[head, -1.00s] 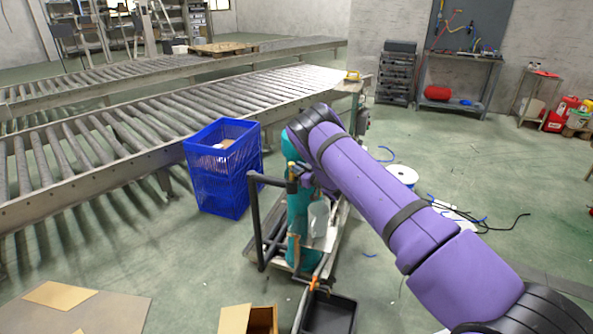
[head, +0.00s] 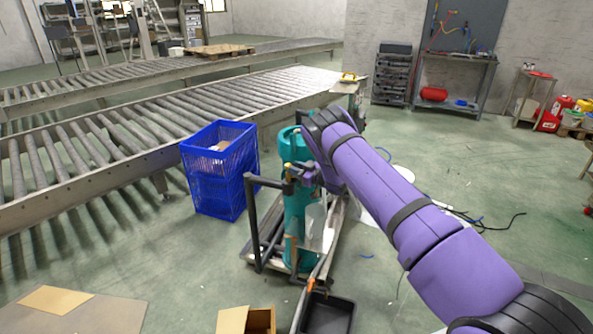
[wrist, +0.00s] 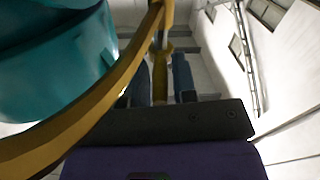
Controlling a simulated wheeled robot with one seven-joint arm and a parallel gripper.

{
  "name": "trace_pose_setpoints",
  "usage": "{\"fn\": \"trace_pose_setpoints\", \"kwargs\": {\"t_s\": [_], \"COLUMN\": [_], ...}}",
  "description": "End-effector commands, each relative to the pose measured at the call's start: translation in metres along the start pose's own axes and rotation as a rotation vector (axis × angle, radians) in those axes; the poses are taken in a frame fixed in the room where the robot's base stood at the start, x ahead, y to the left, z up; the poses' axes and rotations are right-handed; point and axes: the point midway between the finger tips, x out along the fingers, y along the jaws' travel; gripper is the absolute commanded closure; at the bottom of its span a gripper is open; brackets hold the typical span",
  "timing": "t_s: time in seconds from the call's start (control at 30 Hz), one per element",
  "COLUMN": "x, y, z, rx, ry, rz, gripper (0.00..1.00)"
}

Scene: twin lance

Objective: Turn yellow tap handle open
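The teal cylinder (head: 296,218) stands upright on a trolley in the middle of the head view. Yellow fittings (head: 288,169) show near its upper part. In the wrist view the cylinder's teal body (wrist: 60,70) fills the upper left, and a curved yellow bar (wrist: 95,110) crosses in front of it. A yellow tap handle (wrist: 160,75) points between the two dark fingers of my gripper (wrist: 162,82). The fingers are close on both sides and appear shut on it. In the head view my gripper (head: 308,173) is small, beside the cylinder's top and partly hidden by my purple arm.
The trolley's dark frame (head: 251,220) stands left of the cylinder. A blue crate stack (head: 217,185) stands farther left, by the roller conveyor (head: 120,135). A cardboard box (head: 247,321) and a black tray (head: 328,315) lie in front. Open floor is at right.

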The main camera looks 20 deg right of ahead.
Motion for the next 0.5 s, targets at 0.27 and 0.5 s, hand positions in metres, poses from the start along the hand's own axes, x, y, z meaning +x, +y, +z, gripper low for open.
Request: {"fn": "trace_pose_setpoints", "kwargs": {"t_s": [0.27, 0.5], "x": [0.000, -0.015], "y": [0.000, 0.001], "z": [0.000, 0.000], "rx": [0.000, 0.001], "ry": [-0.001, -0.002], "rz": [0.000, 0.001], "gripper": [0.60, 0.60]}}
